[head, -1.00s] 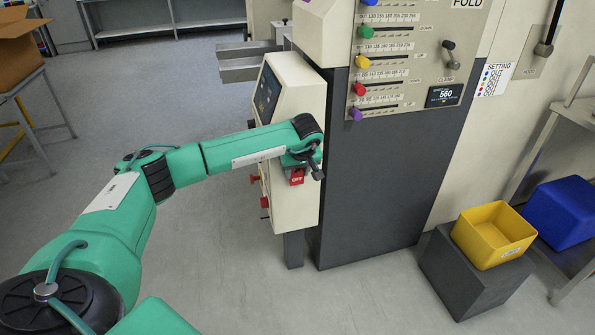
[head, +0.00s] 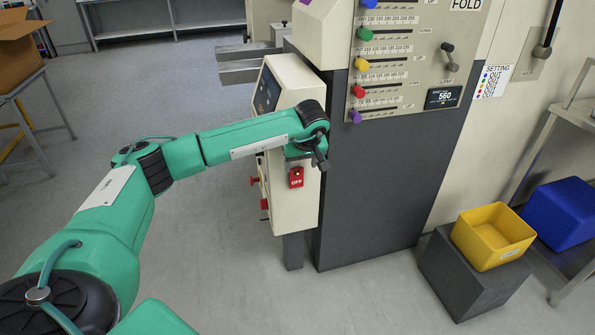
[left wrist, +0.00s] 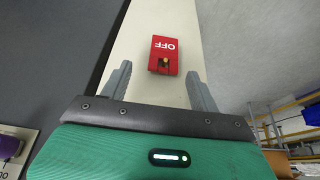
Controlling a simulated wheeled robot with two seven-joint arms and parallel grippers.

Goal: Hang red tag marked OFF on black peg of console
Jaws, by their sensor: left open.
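The red tag (head: 296,182) marked OFF hangs against the narrow cream face of the console (head: 308,212). In the left wrist view the tag (left wrist: 164,47) appears upside down, with a dark hole and a small yellowish round end showing in it. It looks hung on a peg there, but the peg itself is mostly hidden by the tag. My left gripper (left wrist: 159,80) is open, its two grey fingers apart on either side of the tag's top end and clear of it. In the head view my left gripper (head: 318,160) is just above and right of the tag, partly hidden by its wrist.
Red knobs (head: 254,181) stick out of the console's left side. The dark machine body (head: 375,170) stands close on the right. A yellow bin (head: 492,237) on a dark block and a blue bin (head: 562,212) are at right. The floor at left is open.

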